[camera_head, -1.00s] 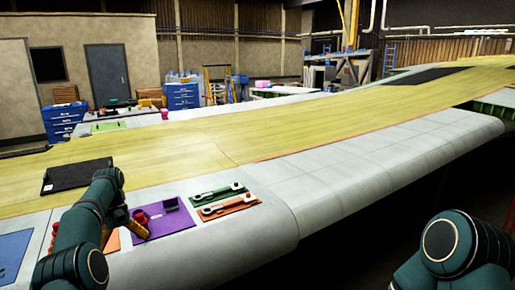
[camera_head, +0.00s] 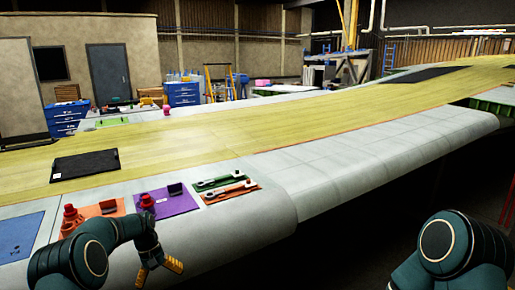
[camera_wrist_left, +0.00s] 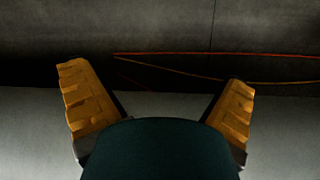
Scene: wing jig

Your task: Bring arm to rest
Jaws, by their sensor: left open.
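My left arm (camera_head: 90,250) comes in at the lower left, bent, in front of the wing's near edge. My left gripper (camera_head: 160,270) hangs off that edge, pointing down and to the right, with yellow-orange fingers. In the left wrist view the two fingers (camera_wrist_left: 160,105) are spread wide with nothing between them. Part of my right arm (camera_head: 450,245) shows at the lower right; its gripper is out of the picture.
The wing (camera_head: 330,190) has a pale front edge and a yellow top (camera_head: 250,130). On it lie a purple tray (camera_head: 178,202), an orange tray (camera_head: 110,211), green and orange tool holders (camera_head: 228,193), a blue mat (camera_head: 18,233) and a black panel (camera_head: 85,165). Dark room is open below the edge.

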